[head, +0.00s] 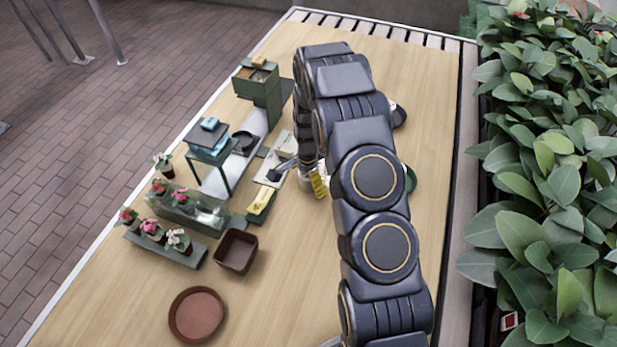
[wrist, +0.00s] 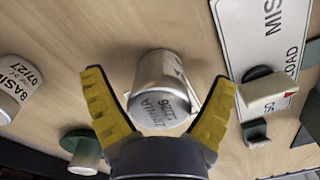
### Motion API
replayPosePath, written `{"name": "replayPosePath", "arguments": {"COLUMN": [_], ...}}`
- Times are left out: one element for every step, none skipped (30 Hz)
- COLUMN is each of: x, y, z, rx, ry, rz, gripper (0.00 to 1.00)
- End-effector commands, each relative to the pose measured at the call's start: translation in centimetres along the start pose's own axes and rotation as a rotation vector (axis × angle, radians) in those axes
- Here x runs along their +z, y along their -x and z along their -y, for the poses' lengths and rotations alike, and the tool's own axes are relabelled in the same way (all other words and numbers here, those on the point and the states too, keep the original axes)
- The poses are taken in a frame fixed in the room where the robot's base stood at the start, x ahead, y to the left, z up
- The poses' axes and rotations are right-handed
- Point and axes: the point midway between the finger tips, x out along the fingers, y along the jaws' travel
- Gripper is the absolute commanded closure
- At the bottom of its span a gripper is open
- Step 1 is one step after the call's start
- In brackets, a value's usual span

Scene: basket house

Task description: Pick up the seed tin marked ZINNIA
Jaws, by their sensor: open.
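The seed tin marked ZINNIA (wrist: 165,95) is a silver cylinder in the middle of the wrist view, with "ZINNIA" and "12/26" on the end facing me. My gripper (wrist: 159,77) is open, with its yellow fingers on either side of the tin. A gap shows at the left finger; the right finger is close to the tin, and I cannot tell if it touches. In the head view, a yellow finger of my gripper (head: 319,186) shows low over the table, and my arm hides much of the area there.
A second tin marked BASIL (wrist: 14,90) lies at left. In the head view, a brown square pot (head: 236,251) and round dish (head: 197,314) stand in front; leafy plants (head: 545,170) line the right.

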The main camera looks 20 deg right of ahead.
Motion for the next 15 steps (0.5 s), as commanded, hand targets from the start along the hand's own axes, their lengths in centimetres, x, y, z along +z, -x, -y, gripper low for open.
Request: {"name": "replayPosePath", "arguments": {"x": [0.01, 0.00, 0.00, 0.00, 0.00, 0.00, 0.01, 0.01, 0.01, 0.01, 0.01, 0.01, 0.01, 0.01, 0.01], "y": [-0.05, -0.03, 0.00, 0.00, 0.00, 0.00, 0.00, 0.00, 0.00, 0.00, 0.00, 0.00, 0.00, 0.00, 0.00], "z": [0.02, 0.03, 0.03, 0.02, 0.02, 0.02, 0.01, 0.01, 0.00, 0.00, 0.00, 0.01, 0.01, 0.00, 0.00], "rx": [-0.001, -0.001, -0.001, -0.001, -0.001, -0.001, -0.001, -0.001, 0.000, 0.000, 0.000, -0.001, -0.001, 0.000, 0.000], "ry": [0.000, 0.000, 0.000, 0.000, 0.000, 0.000, 0.000, 0.000, 0.000, 0.001, 0.001, 0.000, 0.000, 0.000, 0.000], "rz": [0.000, 0.000, -0.001, 0.000, 0.000, 0.000, 0.000, 0.000, 0.000, 0.000, 0.000, 0.000, 0.000, 0.000, 0.000], "gripper": [0.13, 0.13, 0.13, 0.13, 0.13, 0.28, 0.41, 0.53, 0.70, 0.80, 0.80, 0.81, 0.81, 0.81, 0.81]}}
